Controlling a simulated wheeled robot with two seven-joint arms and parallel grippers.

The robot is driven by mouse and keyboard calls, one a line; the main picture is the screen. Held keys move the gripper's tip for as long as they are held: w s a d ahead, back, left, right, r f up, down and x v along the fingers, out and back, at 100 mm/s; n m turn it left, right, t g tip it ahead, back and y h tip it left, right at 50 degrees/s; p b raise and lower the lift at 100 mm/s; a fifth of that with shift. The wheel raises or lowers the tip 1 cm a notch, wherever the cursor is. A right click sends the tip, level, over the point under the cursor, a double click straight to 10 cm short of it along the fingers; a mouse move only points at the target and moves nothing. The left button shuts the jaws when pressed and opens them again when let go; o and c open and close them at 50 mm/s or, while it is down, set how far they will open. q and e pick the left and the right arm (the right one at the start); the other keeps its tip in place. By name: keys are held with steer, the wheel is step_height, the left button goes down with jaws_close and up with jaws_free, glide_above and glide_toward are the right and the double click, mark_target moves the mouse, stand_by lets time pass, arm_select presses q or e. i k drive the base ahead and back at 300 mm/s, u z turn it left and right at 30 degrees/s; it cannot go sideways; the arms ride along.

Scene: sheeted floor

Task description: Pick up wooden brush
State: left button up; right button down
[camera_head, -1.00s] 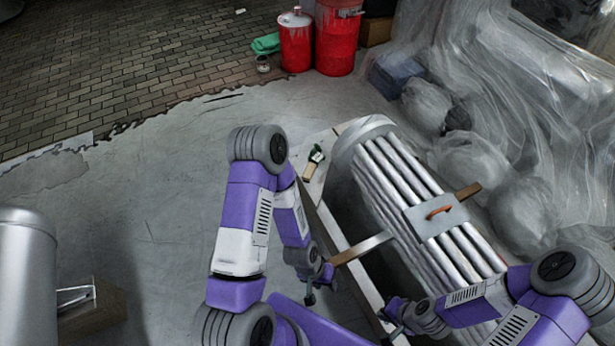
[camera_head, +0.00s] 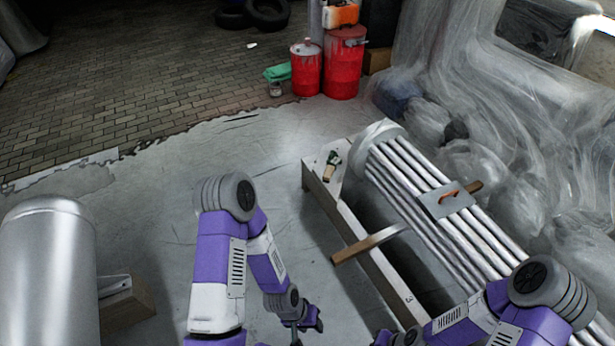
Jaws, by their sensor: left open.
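A small item with a tan wooden end and a dark green and white end (camera_head: 331,165), which looks like the wooden brush, lies on the far end of a long pale wooden bench (camera_head: 345,222). My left gripper (camera_head: 303,327) is open and empty at the bottom middle, left of the bench and well short of the brush. My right gripper (camera_head: 386,338) is at the bottom edge, partly cut off, and its jaws are too unclear to read.
A wooden-handled metal tool (camera_head: 366,243) juts over the bench's left edge. A metal cylinder (camera_head: 48,270) stands left. Red drums (camera_head: 342,70) stand behind. Floor left of the bench is clear.

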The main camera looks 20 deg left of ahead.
mark_target(328, 175)
steer(key=u, duration=1.4)
steer(key=i, duration=3.35)
steer(key=z, duration=3.3)
steer(key=i, duration=0.5)
steer(key=z, duration=0.05)
